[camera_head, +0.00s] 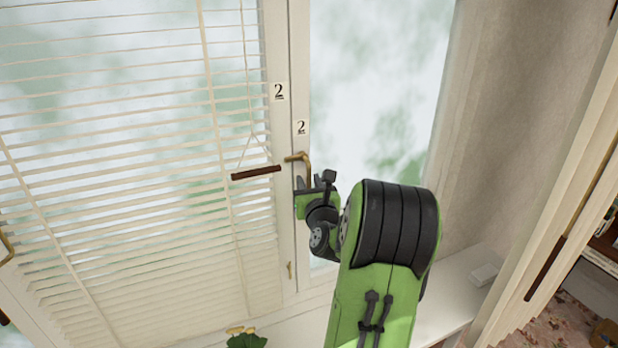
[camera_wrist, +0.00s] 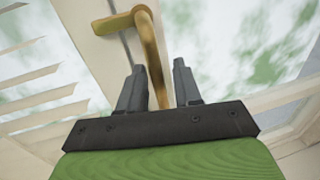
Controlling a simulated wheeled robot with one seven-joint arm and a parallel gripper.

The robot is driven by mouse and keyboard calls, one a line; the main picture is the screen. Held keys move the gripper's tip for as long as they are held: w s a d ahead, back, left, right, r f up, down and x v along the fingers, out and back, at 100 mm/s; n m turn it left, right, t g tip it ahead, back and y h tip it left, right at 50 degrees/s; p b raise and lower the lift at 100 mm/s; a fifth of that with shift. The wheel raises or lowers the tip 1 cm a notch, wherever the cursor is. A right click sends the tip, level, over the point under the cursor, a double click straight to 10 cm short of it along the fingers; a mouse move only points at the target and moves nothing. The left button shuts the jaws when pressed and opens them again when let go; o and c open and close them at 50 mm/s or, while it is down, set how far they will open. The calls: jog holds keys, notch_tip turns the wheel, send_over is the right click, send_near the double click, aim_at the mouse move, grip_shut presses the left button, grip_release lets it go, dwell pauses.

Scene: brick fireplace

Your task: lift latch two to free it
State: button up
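In the wrist view the brass latch (camera_wrist: 147,42) runs down between the two dark fingers of my gripper (camera_wrist: 160,82). The fingers are apart, one on each side of the latch's lower part, with a gap visible on both sides. In the head view my gripper (camera_head: 314,184) is just below the latch, and its fingertips are partly hidden by my own wrist.
White blinds (camera_head: 120,150) cover the left pane, with a brown bar (camera_head: 256,173) hanging on cords close to the latch. A white sill (camera_head: 455,305) runs below. Yellow flowers (camera_head: 241,331) stand at the bottom. A small white box (camera_head: 484,274) sits on the sill at right.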

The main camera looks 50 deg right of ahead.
jog(key=shift+a, duration=0.1)
grip_shut()
